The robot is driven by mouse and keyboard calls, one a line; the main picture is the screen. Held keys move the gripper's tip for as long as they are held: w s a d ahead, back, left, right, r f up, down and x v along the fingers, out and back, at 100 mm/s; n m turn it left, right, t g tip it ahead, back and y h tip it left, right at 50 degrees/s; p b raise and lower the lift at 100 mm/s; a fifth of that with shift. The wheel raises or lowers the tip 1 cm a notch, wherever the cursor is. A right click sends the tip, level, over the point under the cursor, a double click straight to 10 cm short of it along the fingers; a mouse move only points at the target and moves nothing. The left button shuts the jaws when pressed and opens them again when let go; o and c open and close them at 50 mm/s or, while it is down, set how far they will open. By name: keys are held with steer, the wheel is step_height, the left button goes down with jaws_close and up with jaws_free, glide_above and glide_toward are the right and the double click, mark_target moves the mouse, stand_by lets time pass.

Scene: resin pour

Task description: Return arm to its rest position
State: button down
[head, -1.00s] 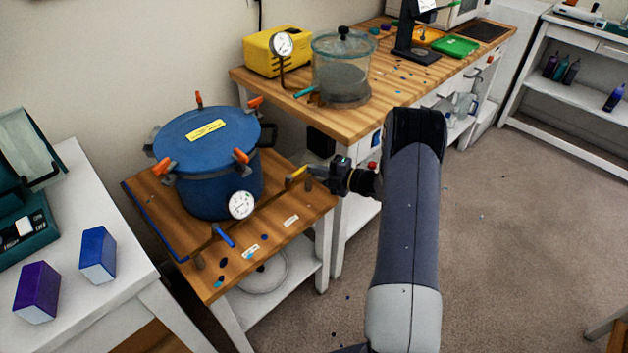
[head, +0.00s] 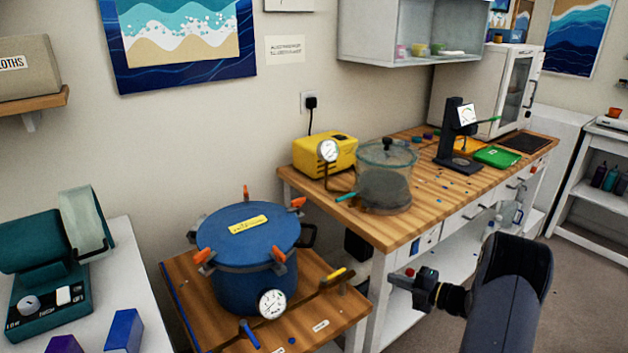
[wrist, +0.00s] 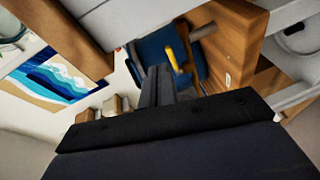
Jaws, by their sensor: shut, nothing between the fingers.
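My gripper (head: 402,287) is at the lower right of the head view, at the end of my dark grey arm. It is shut and empty. It is apart from the blue pressure pot (head: 247,262) and in front of the white leg of the wooden bench. In the wrist view my gripper's dark fingers (wrist: 156,85) are together. Part of the blue pot (wrist: 155,47) shows behind them there, tilted with the picture.
The pot stands on a low wooden table (head: 187,283) with a gauge and a yellow-handled valve. The wooden bench (head: 430,222) behind holds a clear vacuum chamber (head: 384,185) and a yellow pump (head: 310,160). Floor (head: 575,290) shows clear at the right.

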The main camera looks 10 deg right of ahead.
steer(key=shift+a, duration=0.1)
glide_toward(342, 271)
steer(key=w+a, duration=0.1)
steer(key=a, duration=0.2)
steer(key=shift+w+a+f+b, duration=0.1)
steer(key=shift+w+a+f, duration=0.15)
steer(key=shift+w, duration=0.35)
steer(key=shift+w+a+f+b, duration=0.1)
steer(key=shift+w+a, duration=0.2)
steer(key=shift+w, duration=0.35)
steer(key=shift+w+a+f+b, duration=0.1)
steer(key=shift+w+a+f, duration=0.15)
steer(key=shift+w, duration=0.35)
steer(key=shift+r, duration=0.1)
